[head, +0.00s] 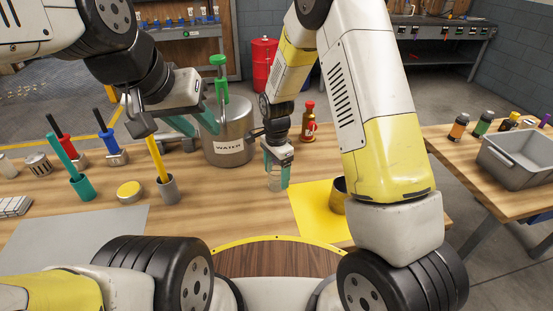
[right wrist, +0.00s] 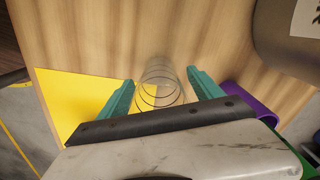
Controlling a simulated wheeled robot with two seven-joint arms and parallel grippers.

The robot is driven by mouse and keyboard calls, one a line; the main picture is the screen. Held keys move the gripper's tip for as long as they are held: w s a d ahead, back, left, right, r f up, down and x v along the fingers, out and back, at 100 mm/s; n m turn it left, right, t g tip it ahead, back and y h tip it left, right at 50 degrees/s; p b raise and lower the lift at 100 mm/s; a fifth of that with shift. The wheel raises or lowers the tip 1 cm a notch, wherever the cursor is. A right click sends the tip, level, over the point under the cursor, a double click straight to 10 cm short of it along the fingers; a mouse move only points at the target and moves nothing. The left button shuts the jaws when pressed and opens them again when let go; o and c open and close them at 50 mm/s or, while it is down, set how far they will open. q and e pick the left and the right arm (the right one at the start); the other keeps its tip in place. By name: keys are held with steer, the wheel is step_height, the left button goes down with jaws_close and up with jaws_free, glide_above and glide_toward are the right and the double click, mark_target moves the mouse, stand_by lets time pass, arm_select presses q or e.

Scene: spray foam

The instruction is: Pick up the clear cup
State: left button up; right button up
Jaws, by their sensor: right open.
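The clear cup (head: 274,182) stands on the wooden table, just left of the yellow square mat. My right gripper (head: 277,170) is over it with its teal fingers pointing down. In the right wrist view the transparent, ringed cup (right wrist: 160,84) sits between the two open fingers, with a visible gap on either side. The gripper body hides the cup's near part there. My left gripper (head: 192,122) is in the air in front of the large metal pot, its teal fingers apart and nothing seen between them.
The metal pot (head: 229,145) labelled "WATCH" stands behind left. A red bottle (head: 308,124) stands behind. A purple object (right wrist: 252,101) is close to one right finger. The grey mat (head: 75,235) is clear.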

steer(key=shift+f, duration=0.2)
steer(key=c, duration=1.4)
steer(key=shift+r, duration=0.1)
